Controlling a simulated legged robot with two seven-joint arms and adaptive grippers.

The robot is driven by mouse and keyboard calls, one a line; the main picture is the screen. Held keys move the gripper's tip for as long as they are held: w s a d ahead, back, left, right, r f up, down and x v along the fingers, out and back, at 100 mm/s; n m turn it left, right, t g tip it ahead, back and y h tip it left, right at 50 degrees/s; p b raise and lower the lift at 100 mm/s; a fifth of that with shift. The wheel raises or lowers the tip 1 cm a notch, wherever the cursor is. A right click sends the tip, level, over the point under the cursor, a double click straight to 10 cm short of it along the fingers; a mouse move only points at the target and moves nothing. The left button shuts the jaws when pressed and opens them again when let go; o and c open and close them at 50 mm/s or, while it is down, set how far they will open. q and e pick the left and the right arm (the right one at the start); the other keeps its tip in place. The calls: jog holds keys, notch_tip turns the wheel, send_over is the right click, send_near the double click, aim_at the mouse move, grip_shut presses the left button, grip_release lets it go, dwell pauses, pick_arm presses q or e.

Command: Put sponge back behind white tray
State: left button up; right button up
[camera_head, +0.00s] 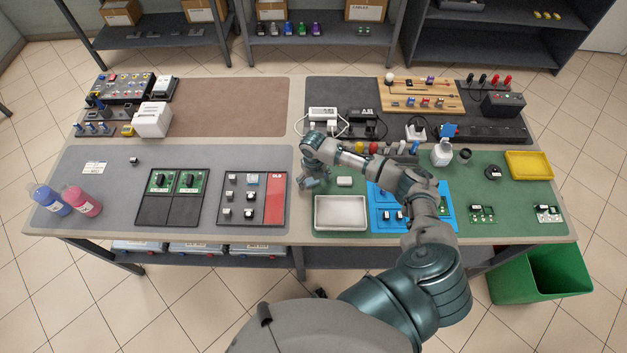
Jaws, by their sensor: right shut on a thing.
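The white tray (340,213) lies on the green mat near the front edge of the table. A small pale block (345,182), which looks like a sponge, lies just behind the tray. My right gripper (313,185) points down at the left edge of the green mat, behind and left of the tray's back left corner. It is left of the pale block, with a gap between them. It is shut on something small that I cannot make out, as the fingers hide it. My left gripper is not in view.
A blue tray (378,218) with small parts sits right of the white tray, partly under my right arm. A row of coloured items, a white bottle (442,153) and a yellow tray (529,165) stand farther back. A red-striped parts board (275,199) lies left.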

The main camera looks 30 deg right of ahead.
jog(key=r, duration=0.5)
jog(key=shift+w+d, duration=0.2)
jog(key=shift+d, duration=0.1)
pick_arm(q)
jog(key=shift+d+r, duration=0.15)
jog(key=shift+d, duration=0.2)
pick_arm(e)
notch_tip(320, 180, up, 8)
jog(key=shift+a, duration=0.3)
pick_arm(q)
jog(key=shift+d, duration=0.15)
pick_arm(e)
jog(key=shift+d+f, duration=0.1)
jog(key=shift+d, duration=0.1)
